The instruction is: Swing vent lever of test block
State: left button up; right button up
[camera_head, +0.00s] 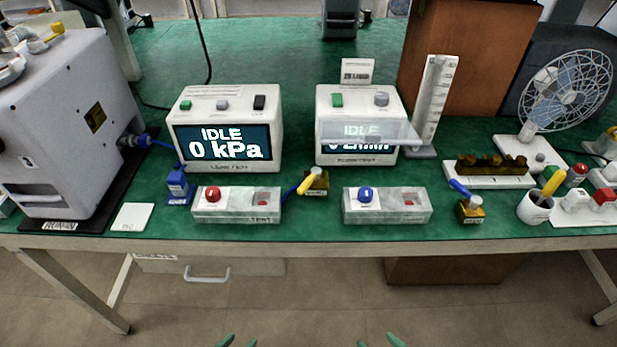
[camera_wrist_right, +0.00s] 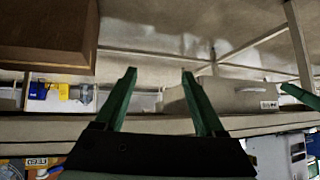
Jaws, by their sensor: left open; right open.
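A small brass block with a yellow lever (camera_head: 310,184) stands at the bench's front middle, a blue hose at its left. A second brass block with a blue lever (camera_head: 460,188) stands further right. A white box marked TEST (camera_head: 236,216), with a red knob, is left of the yellow-levered block. Labels on the brass blocks are too small to read, so I cannot tell which is the test block. My left gripper (camera_head: 238,341) and right gripper (camera_head: 379,341) are open and empty at the bottom edge, apart from the bench. In the wrist view the right gripper (camera_wrist_right: 160,75) is also open.
Behind are two display units (camera_head: 224,145), (camera_head: 345,95), both reading IDLE. A grey machine (camera_head: 60,110) stands left. A box with a blue knob (camera_head: 400,216), a pen cup (camera_head: 535,210) and a fan (camera_head: 565,90) stand right. A drawer (camera_head: 205,266) is below the bench edge.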

aim_at(315, 172)
jog(key=i+j+z, duration=0.1)
jog(key=j+z, duration=0.25)
jog(key=j, duration=0.55)
jog(key=j+z, duration=0.3)
jog(key=j, duration=0.6)
